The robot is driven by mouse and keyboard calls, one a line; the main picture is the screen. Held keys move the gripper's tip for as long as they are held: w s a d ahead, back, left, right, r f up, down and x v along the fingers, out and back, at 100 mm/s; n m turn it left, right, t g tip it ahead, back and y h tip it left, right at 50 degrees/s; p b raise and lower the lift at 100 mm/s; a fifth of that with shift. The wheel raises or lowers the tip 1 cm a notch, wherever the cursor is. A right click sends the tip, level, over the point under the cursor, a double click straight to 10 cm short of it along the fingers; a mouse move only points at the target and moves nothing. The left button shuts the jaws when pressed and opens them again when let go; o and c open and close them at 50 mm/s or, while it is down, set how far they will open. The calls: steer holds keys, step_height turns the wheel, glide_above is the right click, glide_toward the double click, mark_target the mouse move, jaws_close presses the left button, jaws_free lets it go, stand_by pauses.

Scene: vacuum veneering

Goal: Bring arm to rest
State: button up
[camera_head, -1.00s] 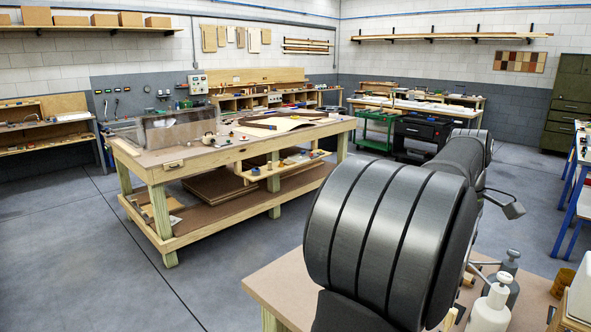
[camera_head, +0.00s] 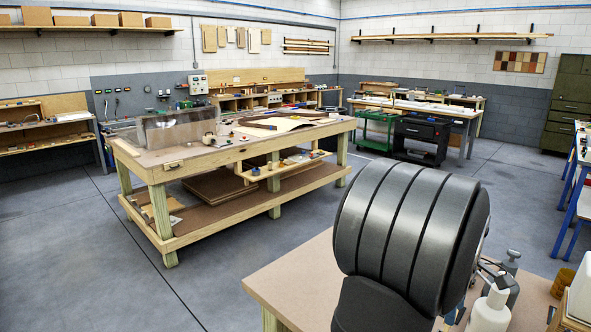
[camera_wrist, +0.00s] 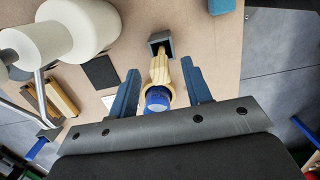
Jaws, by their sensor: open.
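My gripper (camera_wrist: 160,67) shows in the wrist view with its two blue fingers apart. A pale wooden turned piece (camera_wrist: 159,68) with a blue end (camera_wrist: 156,98) shows in the gap between the fingers, with space on both sides. Its far end meets a small dark grey square block (camera_wrist: 159,42). I cannot tell how far below the fingers it is.
The near bench top (camera_head: 285,275) carries a white bottle (camera_head: 490,312) and a darker bottle (camera_head: 509,265) at right. White rolls (camera_wrist: 75,30), a dark flat square (camera_wrist: 100,71) and a blue block (camera_wrist: 222,5) show in the wrist view. A large wooden workbench (camera_head: 235,150) stands across open floor.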

steer(key=r, duration=0.6)
steer(key=shift+w+a+r, duration=0.15)
steer(key=shift+w+r, duration=0.05)
steer(key=shift+w, duration=0.2)
steer(key=w+a+r+t, duration=0.2)
steer(key=w+a+r, duration=0.3)
steer(key=w, duration=0.4)
steer(key=shift+a+f, duration=0.2)
steer(key=shift+f, duration=1.15)
steer(key=shift+a+f, duration=0.2)
steer(key=shift+f, duration=1.15)
steer(key=shift+r, duration=0.1)
steer(key=s+d, duration=0.2)
steer(key=s, duration=0.1)
steer(key=s+d+g, duration=0.1)
steer(key=s+d, duration=0.1)
steer(key=s, duration=0.1)
steer(key=s+d+g, duration=0.1)
steer(key=s+d, duration=0.1)
steer(key=s, duration=0.1)
steer(key=f, duration=0.5)
steer(key=shift+s+d, duration=0.1)
steer(key=shift+s, duration=0.3)
steer(key=shift+f, duration=0.75)
